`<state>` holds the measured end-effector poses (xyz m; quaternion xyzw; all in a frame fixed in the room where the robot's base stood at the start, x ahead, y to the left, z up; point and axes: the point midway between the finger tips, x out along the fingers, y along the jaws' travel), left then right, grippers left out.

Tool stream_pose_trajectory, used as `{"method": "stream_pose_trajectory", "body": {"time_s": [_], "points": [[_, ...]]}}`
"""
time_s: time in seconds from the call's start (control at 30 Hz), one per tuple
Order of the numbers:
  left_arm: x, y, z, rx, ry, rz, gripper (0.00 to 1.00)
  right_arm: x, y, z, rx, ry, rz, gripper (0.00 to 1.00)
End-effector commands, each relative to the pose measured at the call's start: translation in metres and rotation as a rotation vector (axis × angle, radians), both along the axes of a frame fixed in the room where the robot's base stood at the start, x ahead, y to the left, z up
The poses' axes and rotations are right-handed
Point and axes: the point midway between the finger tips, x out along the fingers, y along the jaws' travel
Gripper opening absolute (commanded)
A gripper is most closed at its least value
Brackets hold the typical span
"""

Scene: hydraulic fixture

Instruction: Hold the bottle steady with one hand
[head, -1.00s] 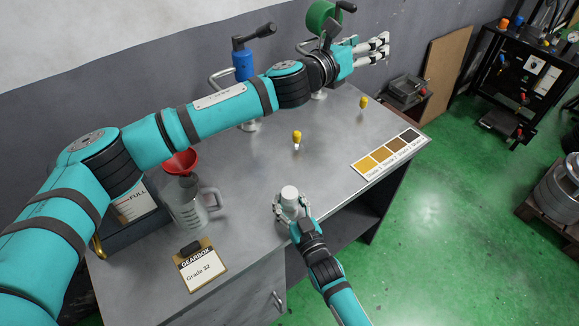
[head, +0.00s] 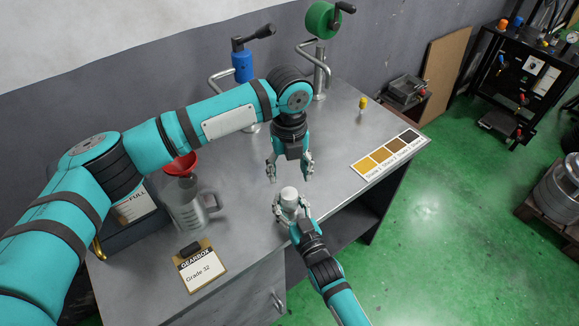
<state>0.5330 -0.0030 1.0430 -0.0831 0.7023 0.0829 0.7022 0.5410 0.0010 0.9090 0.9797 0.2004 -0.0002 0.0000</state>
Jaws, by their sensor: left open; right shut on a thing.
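A small pale bottle with a white cap (head: 289,194) stands upright at the front edge of the grey bench. My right gripper (head: 291,213) is shut around the bottle from the front and partly hides its body. My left gripper (head: 290,176) points down just behind and above the bottle. Its fingers are spread and empty, and it looks apart from the cap.
A measuring jug (head: 188,208) with a red funnel (head: 181,165) stands at left, near a clipboard (head: 201,267). Blue (head: 242,62) and green (head: 323,20) hand pumps stand at the back. A shade card (head: 391,153) and a yellow-topped item (head: 362,104) are at right.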

Motion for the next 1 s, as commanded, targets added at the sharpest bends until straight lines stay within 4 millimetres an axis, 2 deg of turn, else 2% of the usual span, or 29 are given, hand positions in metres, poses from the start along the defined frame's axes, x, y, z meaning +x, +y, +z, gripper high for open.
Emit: {"method": "stream_pose_trajectory", "body": {"time_s": [0.3, 0.5, 0.87, 1.0], "points": [[-0.001, 0.001, -0.048, 0.002, 0.005, 0.001, 0.59, 0.0, 0.0, 0.0, 0.0, -0.001, 0.0, 0.0], [-0.001, 0.0, -0.07, 0.001, 0.002, 0.002, 0.59, 0.0, 0.0, 0.0, 0.0, -0.001, 0.0, 0.0], [0.0, 0.0, -0.076, 0.0, 0.0, 0.001, 0.59, 0.0, 0.0, 0.0, 0.0, -0.001, 0.0, 0.0], [0.0, 0.0, -0.076, 0.001, 0.0, 0.001, 0.43, 0.0, 0.0, 0.0, 0.0, -0.001, 0.0, 0.0]]}}
